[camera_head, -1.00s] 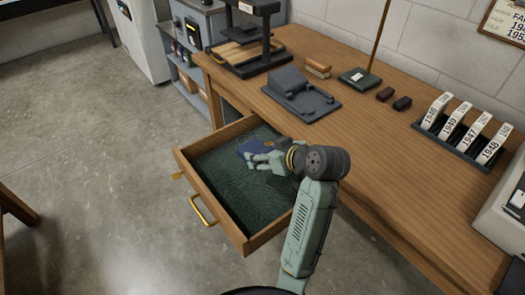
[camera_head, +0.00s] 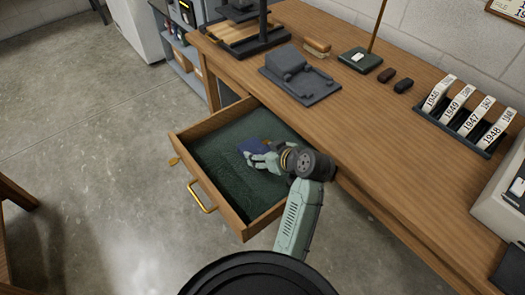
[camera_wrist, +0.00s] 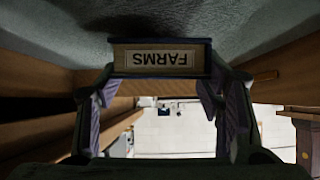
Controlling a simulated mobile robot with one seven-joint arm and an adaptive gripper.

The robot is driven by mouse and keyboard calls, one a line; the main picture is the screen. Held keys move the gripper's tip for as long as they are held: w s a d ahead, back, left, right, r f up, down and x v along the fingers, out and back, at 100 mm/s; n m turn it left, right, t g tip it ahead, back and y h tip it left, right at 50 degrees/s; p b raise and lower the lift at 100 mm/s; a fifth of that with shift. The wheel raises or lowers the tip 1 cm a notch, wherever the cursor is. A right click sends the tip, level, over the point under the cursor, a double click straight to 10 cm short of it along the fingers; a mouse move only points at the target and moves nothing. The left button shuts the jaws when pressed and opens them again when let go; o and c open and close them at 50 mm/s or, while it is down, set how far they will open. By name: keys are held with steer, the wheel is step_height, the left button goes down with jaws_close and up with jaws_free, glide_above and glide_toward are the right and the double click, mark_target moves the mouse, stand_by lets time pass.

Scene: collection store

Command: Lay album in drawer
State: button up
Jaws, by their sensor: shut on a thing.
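The album is dark blue; in the wrist view its end (camera_wrist: 160,58) faces me with a pale label reading "FARMS", upside down in the picture. My gripper (camera_wrist: 160,85) is shut on it, one finger on each side. In the head view the album (camera_head: 254,146) shows as a small blue patch beyond my gripper (camera_head: 262,158), which hides part of it. The open drawer (camera_head: 212,203) has wooden walls, a dark green lining and a brass handle. The album is inside the drawer's outline, close to the lining; I cannot tell whether it touches.
The wooden desk (camera_head: 345,120) stands behind the drawer. It bears a grey device (camera_head: 297,75), a green lamp base (camera_head: 360,60) and a rack of year-labelled holders (camera_head: 465,125). The drawer's front and left parts are clear.

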steer(key=o, duration=0.9)
steer(key=shift+f, duration=0.15)
steer(key=shift+c, duration=0.2)
steer(key=o, duration=0.5)
steer(key=shift+c, duration=0.2)
steer(key=shift+r, duration=0.25)
steer(key=b+v, duration=0.1)
steer(key=v, duration=1)
steer(key=shift+s+d+r, duration=0.2)
steer(key=shift+s+d, duration=0.05)
steer(key=shift+s, duration=0.05)
